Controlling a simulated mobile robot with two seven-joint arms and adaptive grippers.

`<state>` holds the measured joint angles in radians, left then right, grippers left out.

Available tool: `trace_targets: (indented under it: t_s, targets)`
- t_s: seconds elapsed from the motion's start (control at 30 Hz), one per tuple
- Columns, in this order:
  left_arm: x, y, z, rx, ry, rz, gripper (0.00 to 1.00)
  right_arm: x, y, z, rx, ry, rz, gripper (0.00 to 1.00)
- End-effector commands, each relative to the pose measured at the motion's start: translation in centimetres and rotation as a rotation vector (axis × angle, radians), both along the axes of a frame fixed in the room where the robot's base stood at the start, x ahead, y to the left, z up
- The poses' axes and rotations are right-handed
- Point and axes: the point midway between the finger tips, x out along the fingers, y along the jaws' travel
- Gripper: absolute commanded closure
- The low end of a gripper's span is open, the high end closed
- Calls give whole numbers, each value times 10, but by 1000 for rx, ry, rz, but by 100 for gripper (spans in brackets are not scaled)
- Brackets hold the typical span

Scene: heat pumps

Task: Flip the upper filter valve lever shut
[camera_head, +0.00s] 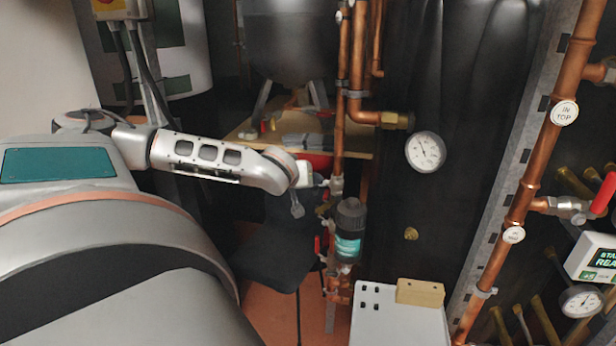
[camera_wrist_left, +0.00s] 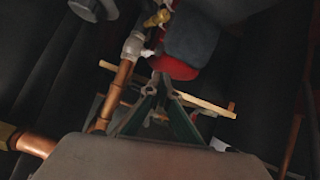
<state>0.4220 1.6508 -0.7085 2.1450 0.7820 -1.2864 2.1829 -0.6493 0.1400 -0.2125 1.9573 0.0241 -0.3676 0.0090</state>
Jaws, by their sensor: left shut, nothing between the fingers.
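The filter (camera_head: 349,230) has a black cap and a teal label and stands beside the vertical copper pipe in the head view. An upper valve body (camera_head: 336,186) sits on that pipe, just above the filter; its lever is too small to make out clearly there. The wrist view shows a grey metal valve fitting (camera_wrist_left: 133,46) on a copper pipe, with a small yellow part (camera_wrist_left: 157,18) above it. My left gripper (camera_head: 297,210) points down to the left of the pipe, apart from the filter. Its fingertips (camera_wrist_left: 163,84) are together and empty. My right gripper is out of view.
A red lever (camera_head: 317,246) sits lower beside the filter. A pressure gauge (camera_head: 425,152) is to the right. A dark chair (camera_head: 268,240) stands below my left arm. A white panel with a wooden block (camera_head: 420,293) is at the front. A wooden shelf (camera_head: 240,133) lies behind.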

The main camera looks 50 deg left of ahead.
Motion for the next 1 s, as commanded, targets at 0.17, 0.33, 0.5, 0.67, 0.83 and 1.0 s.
trace_targets:
  t_s: [0.17,0.33,0.5,0.67,0.83,1.0]
  targets:
    - [-20,-15,6,3,0,-1,100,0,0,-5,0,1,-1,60]
    - [-28,-20,9,1,-1,0,100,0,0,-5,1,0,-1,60]
    - [-29,-21,10,0,-1,1,100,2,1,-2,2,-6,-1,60]
    - [-29,-21,10,1,-2,1,100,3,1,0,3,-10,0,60]
    - [-28,-21,10,1,-2,1,100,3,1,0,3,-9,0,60]
    - [-28,-21,10,1,-1,0,100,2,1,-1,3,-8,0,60]
